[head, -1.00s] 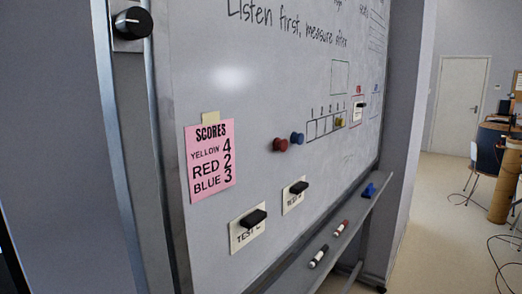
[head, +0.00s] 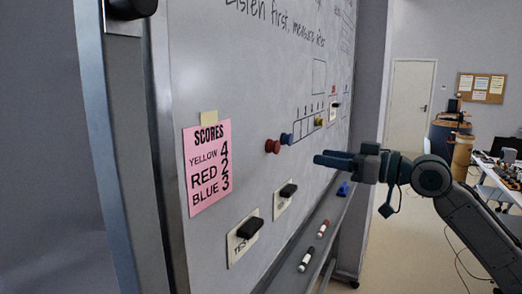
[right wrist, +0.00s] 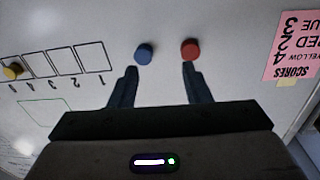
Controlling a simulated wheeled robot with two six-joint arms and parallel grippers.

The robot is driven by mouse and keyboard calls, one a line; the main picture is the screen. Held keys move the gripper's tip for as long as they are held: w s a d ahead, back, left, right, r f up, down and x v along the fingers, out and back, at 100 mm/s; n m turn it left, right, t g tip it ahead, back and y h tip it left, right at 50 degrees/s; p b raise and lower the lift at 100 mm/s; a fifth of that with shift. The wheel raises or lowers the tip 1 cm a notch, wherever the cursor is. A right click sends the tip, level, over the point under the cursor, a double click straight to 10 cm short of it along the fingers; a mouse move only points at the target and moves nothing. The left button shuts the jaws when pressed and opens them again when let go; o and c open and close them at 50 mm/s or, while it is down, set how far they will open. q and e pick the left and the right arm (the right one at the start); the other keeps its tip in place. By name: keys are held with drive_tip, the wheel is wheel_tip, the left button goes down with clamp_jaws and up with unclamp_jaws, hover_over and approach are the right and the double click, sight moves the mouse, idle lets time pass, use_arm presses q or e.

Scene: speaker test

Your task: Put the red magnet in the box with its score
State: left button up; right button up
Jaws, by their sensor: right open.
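The red magnet (head: 272,146) is on the whiteboard, left of the blue magnet (head: 286,139). The upside-down right wrist view shows the red magnet (right wrist: 190,48) just beyond one fingertip and the blue magnet (right wrist: 145,53) beyond the other. My right gripper (head: 319,158) is open and empty, in front of the board and right of the magnets. The pink score note (head: 208,168) reads yellow 4, red 2, blue 3. In the row of boxes, the box marked 2 (right wrist: 66,62) is empty. The yellow magnet (right wrist: 13,71) sits in the far end box. My left gripper is out of view.
Two cards with black clips (head: 243,240) are lower on the board. The tray below holds markers (head: 306,261) and a blue item (head: 343,189). A pinboard (head: 481,88) and a cluttered table (head: 500,170) are at the far right.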

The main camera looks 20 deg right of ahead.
sight(278, 147)
drive_tip(key=shift+n+g+y, duration=0.5)
drive_tip(key=shift+n+g, duration=0.1)
drive_tip(key=shift+n, duration=0.1)
drive_tip(key=w+a+p, duration=0.1)
drive_tip(key=a+p, duration=0.1)
drive_tip(key=p, duration=0.1)
drive_tip(key=w+a+r+p, duration=0.1)
drive_tip(key=a+p, duration=0.2)
drive_tip(key=p, duration=0.1)
drive_tip(key=w+a+r+p, duration=0.1)
drive_tip(key=a+p, duration=0.2)
drive_tip(key=shift+r, duration=0.2)
drive_tip(key=shift+p+x, duration=0.7)
drive_tip(key=shift+x, duration=0.35)
drive_tip(key=shift+f, duration=0.25)
drive_tip(key=shift+c, duration=0.5)
drive_tip(key=shift+r, duration=0.1)
drive_tip(key=c, duration=0.6)
